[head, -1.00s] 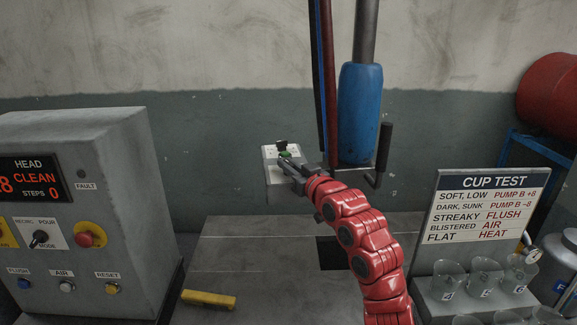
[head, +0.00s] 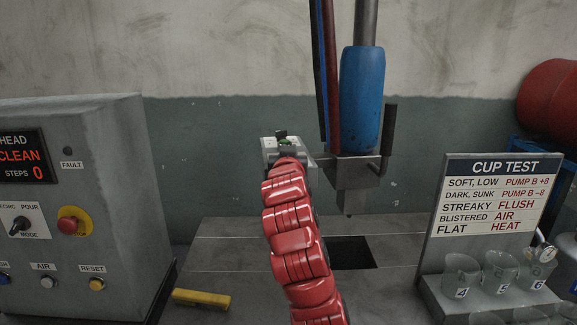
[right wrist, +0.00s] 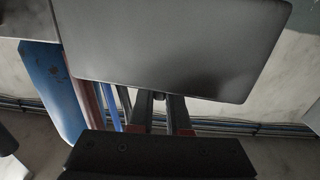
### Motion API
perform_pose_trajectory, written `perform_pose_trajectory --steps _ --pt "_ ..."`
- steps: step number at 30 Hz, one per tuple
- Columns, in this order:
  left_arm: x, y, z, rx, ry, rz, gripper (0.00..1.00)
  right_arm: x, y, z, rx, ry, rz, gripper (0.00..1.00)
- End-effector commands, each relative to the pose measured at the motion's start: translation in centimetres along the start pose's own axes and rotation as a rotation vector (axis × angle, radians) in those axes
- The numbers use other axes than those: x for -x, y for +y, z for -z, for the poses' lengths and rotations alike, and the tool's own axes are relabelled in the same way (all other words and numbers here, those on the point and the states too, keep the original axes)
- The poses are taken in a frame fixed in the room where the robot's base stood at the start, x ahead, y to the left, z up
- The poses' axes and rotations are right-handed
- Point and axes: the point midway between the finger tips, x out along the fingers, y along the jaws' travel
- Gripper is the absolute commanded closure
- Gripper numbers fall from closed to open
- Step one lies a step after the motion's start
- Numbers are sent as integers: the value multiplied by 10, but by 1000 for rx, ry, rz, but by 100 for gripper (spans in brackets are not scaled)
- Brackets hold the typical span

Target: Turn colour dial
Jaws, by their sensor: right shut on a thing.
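A small pale box (head: 268,146) stands at the middle back, left of the blue cylinder. A black pointer knob (head: 281,133) with a bit of green beside it shows at its top; I take this as the colour dial. My right gripper (head: 285,149), on the red arm, is at the front of the box and covers much of it. In the right wrist view the two fingers (right wrist: 159,105) end at a small dark piece beneath a wide dark grey panel (right wrist: 185,45). The gripper is shut on the dial, whose grip is mostly hidden. My left gripper is not in view.
The blue cylinder (head: 361,100) with a black lever and a metal nozzle hangs right of the arm, above a square dark opening (head: 350,252). A control cabinet (head: 110,130) stands left. A yellow block (head: 201,298) lies on the table. The cup test board (head: 490,205) with cups stands right.

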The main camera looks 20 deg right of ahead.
Motion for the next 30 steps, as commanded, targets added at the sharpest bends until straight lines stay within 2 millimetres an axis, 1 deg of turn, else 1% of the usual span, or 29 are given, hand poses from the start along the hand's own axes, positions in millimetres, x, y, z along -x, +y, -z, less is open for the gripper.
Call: perform_pose_trajectory --steps 1,6,12,18,29,30 --pt "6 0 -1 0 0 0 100 0 -4 -5 -2 -6 -24 100" --pt "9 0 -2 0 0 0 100 0 -3 -3 0 -7 -125 100" --pt "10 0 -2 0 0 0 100 0 -3 -2 2 -5 -197 100" --pt "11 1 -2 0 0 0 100 -1 -1 -1 2 -3 -228 100" --pt "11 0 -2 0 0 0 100 -1 -1 0 2 -2 -232 100" --pt "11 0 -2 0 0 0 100 -1 -1 0 2 -2 -232 80"
